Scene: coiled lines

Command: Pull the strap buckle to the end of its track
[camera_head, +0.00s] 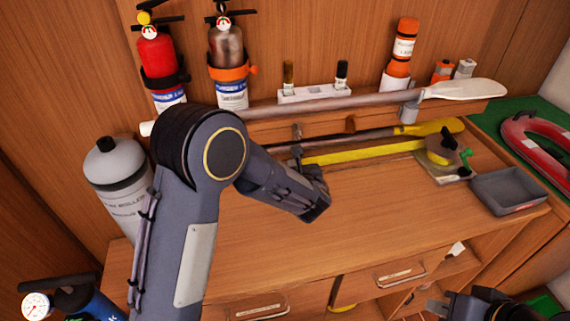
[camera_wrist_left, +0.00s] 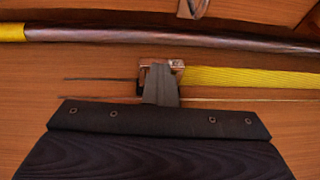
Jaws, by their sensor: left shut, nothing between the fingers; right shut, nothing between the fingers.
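The yellow strap (camera_head: 365,152) lies along the back of the wooden bench. In the left wrist view the strap (camera_wrist_left: 250,78) runs right from a small coppery metal buckle (camera_wrist_left: 175,66). Thin dark track lines (camera_wrist_left: 100,79) extend to the left of the buckle. My left gripper (camera_wrist_left: 160,86) is shut, its fingers overlapping the buckle in that view; whether they touch it I cannot tell. My right gripper (camera_head: 437,307) is shut and empty at the lower right, away from the strap.
A dark-shafted paddle (camera_head: 350,136) lies just behind the strap, and a pale-bladed oar (camera_head: 465,90) lies behind that. A disc-shaped device (camera_head: 442,150) and a grey tray (camera_head: 510,190) stand at the right. The bench's front middle is clear. A grey cylinder (camera_head: 118,180) stands left.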

